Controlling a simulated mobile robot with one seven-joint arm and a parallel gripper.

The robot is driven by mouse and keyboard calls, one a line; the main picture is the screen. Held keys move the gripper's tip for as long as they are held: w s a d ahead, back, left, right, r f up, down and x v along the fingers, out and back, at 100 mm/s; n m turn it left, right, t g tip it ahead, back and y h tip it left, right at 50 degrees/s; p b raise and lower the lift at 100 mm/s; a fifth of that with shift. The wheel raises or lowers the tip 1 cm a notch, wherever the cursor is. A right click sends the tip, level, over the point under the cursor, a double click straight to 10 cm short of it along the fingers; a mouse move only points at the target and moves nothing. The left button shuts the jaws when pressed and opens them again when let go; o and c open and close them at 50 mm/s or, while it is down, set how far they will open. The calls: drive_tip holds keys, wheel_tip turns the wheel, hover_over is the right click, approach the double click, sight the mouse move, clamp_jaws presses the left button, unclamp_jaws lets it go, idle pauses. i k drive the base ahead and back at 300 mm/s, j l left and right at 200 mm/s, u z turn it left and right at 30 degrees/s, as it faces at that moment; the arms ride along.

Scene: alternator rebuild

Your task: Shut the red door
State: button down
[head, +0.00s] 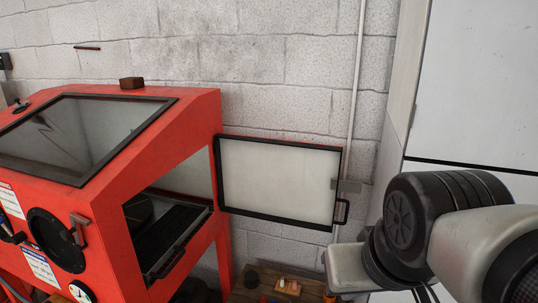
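The red cabinet (182,118) stands at the left with its side opening (170,215) uncovered. Its door (280,182) is swung wide open to the right of the opening, toward the block wall. The door shows a pale panel in a black frame with a thin red edge along the top. A dark handle (342,211) and a small grey latch-like piece (348,186) are at its far right edge. My arm comes in from the right, apart from the door in the picture. I cannot make out my gripper's fingers.
The cabinet's top has a sloped dark window (85,135) and a small brown block (132,83). A low wooden surface (308,290) with small items lies below the door. A thin pipe (356,90) runs up the wall. A white panel (478,85) stands at the right.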

sight(298, 184)
drive_tip(key=k+l+u, duration=0.1)
drive_tip(key=l, duration=0.35)
drive_tip(key=k+l, duration=0.15)
drive_tip(key=l, duration=0.25)
drive_tip(key=k+l+u, duration=0.15)
drive_tip(key=l, duration=0.25)
drive_tip(key=k+l+u, duration=0.1)
drive_tip(key=l, duration=0.3)
drive_tip(key=i+j+z, duration=0.1)
drive_tip(key=j, duration=0.2)
drive_tip(key=i+j, duration=0.1)
drive_tip(key=j, duration=0.25)
drive_tip(key=i+j+z, duration=0.15)
drive_tip(key=j, duration=0.15)
drive_tip(key=i+l, duration=0.25)
drive_tip(key=i, duration=0.2)
